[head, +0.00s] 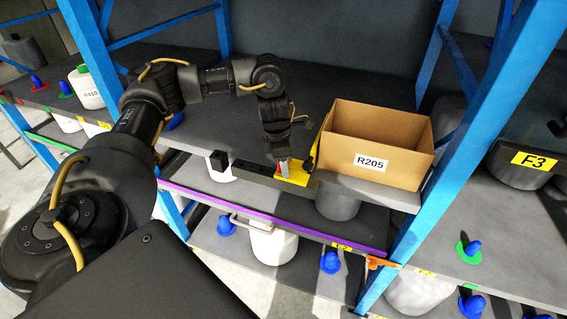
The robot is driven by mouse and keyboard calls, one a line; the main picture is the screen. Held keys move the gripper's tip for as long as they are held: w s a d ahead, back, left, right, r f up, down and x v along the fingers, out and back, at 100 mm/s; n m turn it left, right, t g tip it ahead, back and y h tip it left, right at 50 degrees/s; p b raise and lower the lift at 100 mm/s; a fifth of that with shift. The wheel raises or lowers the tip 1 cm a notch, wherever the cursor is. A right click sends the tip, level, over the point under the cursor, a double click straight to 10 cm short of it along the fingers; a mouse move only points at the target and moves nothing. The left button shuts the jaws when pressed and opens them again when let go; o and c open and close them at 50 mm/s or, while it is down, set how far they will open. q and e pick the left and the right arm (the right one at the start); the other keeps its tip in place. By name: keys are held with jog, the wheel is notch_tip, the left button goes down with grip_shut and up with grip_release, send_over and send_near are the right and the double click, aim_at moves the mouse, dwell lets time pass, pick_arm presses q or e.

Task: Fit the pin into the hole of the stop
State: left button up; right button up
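I cannot tell if this is the pin or part of the fingers, or whether the fingers are shut. Right below is a yellow block (298,178), which may be the stop, at the right end of a dark bar (256,177). The fingertips overlap the yellow block in the picture, and its hole is not visible. My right gripper is not in view.
An open cardboard box (395,165) labelled R205 stands right of the gripper. Blue rack posts (447,160) stand at both sides. White containers (273,243) and blue bobbins (330,262) sit on the lower shelf.

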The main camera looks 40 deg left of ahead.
pick_arm(q)
notch_tip(320, 180, up, 11)
jog(key=s+a+p, duration=0.1)
jog(key=shift+f, duration=0.15)
dwell(0.4)
dwell(0.5)
